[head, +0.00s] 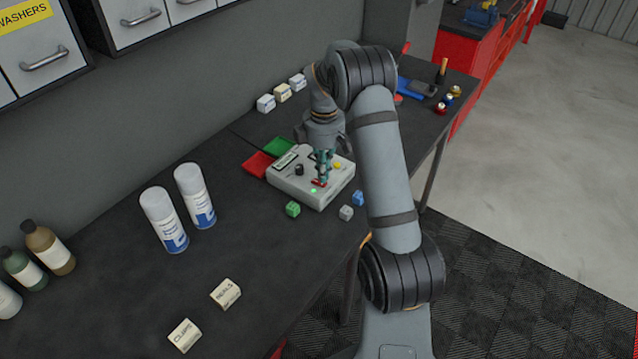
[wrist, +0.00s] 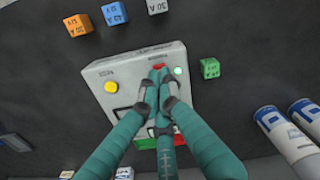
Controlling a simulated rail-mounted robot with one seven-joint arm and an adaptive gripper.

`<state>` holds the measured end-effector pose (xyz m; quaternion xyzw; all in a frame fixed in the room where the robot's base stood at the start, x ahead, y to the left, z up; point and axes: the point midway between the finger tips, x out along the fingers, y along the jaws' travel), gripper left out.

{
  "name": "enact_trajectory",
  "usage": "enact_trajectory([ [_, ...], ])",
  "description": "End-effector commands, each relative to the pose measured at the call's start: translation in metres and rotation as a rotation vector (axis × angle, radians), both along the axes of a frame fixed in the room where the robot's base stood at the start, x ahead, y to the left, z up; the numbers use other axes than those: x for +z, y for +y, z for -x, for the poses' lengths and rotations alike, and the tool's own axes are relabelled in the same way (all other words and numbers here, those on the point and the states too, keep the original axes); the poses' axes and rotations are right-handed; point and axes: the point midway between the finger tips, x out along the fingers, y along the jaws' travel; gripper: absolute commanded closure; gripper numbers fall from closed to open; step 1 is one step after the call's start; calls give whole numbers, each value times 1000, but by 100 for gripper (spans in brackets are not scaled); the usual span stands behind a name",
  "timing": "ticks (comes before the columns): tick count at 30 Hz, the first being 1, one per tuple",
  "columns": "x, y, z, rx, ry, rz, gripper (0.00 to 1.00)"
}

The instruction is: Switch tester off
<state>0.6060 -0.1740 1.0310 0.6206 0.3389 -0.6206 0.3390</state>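The tester (head: 290,185) is a pale grey box on the dark bench, with a dark knob (head: 299,169) and a yellow button (head: 337,165). A red switch (head: 319,183) sits near its front edge, beside a lit green lamp (head: 313,190). The wrist view shows the tester (wrist: 100,72), yellow button (wrist: 111,87), red switch (wrist: 159,66) and glowing lamp (wrist: 178,71). My gripper (wrist: 158,76) has teal fingers with their tips together, apparently holding nothing. The tips are right at the red switch and partly cover it; I cannot tell whether they touch. My gripper (head: 322,168) also shows in the head view.
Small cubes lie by the tester: green (head: 293,209), grey (head: 346,212), blue (head: 358,198) and orange (wrist: 79,23). Red (head: 257,165) and green (head: 278,147) trays lie behind it. Two spray cans (head: 164,220) (head: 195,196) stand to the left. The bench between cans and tester is clear.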

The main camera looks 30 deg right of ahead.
Motion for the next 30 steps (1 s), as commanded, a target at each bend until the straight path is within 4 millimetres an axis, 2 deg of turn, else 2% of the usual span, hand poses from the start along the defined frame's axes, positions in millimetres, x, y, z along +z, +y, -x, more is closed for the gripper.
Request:
enact_trajectory([
  [30,-16,0,0,0,1,-1,100],
])
